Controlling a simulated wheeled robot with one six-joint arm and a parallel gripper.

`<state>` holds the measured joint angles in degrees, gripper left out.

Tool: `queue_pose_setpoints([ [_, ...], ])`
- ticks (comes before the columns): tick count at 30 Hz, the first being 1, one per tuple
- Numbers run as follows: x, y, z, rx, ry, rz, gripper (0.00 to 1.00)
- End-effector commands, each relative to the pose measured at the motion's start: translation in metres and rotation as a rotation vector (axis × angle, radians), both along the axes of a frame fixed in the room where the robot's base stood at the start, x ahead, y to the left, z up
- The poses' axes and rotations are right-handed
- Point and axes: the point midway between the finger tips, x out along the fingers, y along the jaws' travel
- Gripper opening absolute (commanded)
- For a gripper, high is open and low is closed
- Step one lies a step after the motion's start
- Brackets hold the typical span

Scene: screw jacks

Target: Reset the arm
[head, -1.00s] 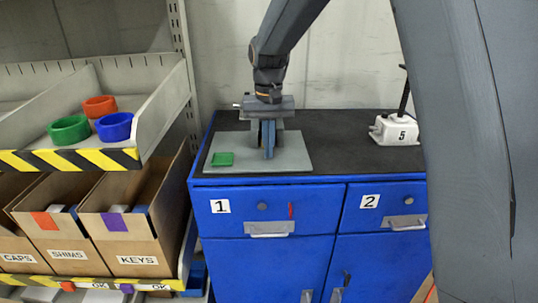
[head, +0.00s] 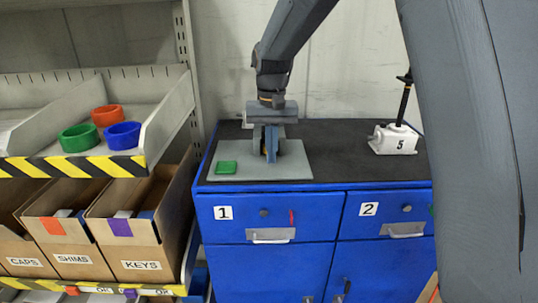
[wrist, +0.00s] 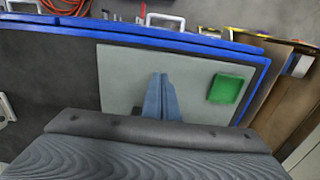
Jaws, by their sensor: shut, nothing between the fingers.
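My gripper (head: 271,152) points down over the grey plate (head: 292,165) on the dark top of the blue cabinet (head: 275,262). Its blue fingers are shut with nothing between them; they also show in the wrist view (wrist: 161,98). A green square block (head: 226,168) lies on the plate to the left of the fingers, apart from them. In the wrist view the green block (wrist: 226,88) is to the right of the fingers. Part of whatever stands behind the gripper is hidden.
A white jack marked 5 (head: 393,139) stands at the right of the cabinet top. On the left shelf sit a green ring (head: 79,138), a red ring (head: 107,115) and a blue ring (head: 123,135). Below are cardboard boxes, one labelled KEYS (head: 135,235). My arm covers the right side.

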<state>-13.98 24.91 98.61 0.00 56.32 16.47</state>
Motion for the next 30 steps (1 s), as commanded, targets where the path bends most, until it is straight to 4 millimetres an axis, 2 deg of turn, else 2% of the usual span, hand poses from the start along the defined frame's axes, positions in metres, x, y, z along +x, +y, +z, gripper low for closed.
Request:
queue_pose_setpoints([
  [9,-0.001,0.006,0.058,0.0,0.0,0.011,0.0],
  [16,-0.002,0.003,0.075,0.0,0.001,0.008,0.0],
  [20,-0.015,-0.015,0.059,0.001,-0.003,0.009,0.0],
  [23,-0.038,-0.04,0.031,0.003,-0.017,0.011,0.0],
  [26,-0.07,-0.068,-0.003,0.005,-0.036,0.016,0.0],
  [30,-0.122,-0.102,-0.046,0.006,-0.066,0.025,0.0],
])
